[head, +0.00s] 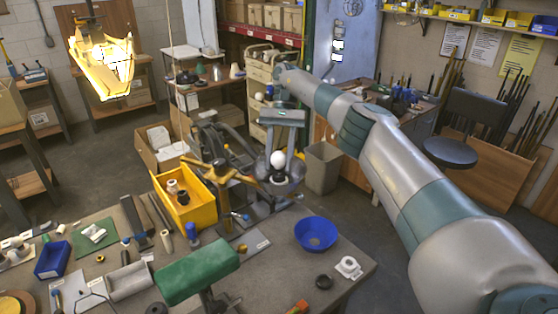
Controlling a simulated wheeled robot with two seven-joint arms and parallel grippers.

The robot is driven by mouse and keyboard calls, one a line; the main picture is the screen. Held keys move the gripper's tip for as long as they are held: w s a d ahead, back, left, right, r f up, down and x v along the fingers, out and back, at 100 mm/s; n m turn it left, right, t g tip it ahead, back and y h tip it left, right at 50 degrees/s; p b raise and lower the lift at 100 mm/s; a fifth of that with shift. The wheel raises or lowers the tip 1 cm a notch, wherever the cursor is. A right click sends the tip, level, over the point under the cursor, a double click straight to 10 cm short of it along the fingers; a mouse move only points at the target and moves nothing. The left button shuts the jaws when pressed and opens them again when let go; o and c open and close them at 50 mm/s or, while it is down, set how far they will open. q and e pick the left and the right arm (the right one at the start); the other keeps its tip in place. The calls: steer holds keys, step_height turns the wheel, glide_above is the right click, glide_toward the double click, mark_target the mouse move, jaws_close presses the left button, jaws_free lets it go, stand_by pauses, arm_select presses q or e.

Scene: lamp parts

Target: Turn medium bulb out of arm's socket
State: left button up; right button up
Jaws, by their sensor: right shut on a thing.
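The white bulb (278,158) sits upright in a dark socket (278,176) inside a grey dish-shaped lamp head, just beyond the workbench's middle. My right gripper (279,152) reaches down over it from above, with its fingers on both sides of the bulb. It is shut on the bulb, which partly shows between the fingers. How far the bulb's base is inside the socket is hidden. My left gripper is not in view.
A yellow bin (188,213) with small parts stands left of the lamp, beside a brass-coloured branched stand (220,176). A blue bowl (316,233), a white fitting (348,267) and a green padded block (197,271) occupy the workbench. A lit yellow lamp (103,65) hangs upper left.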

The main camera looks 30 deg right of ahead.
mark_target(279, 152)
steer(key=shift+r, duration=0.9)
stand_by(0.9)
steer(key=shift+r, duration=1.5)
steer(key=shift+r, duration=0.15)
steer(key=shift+r, duration=1.85)
steer(key=shift+s+f, duration=0.1)
steer(key=shift+f, duration=0.05)
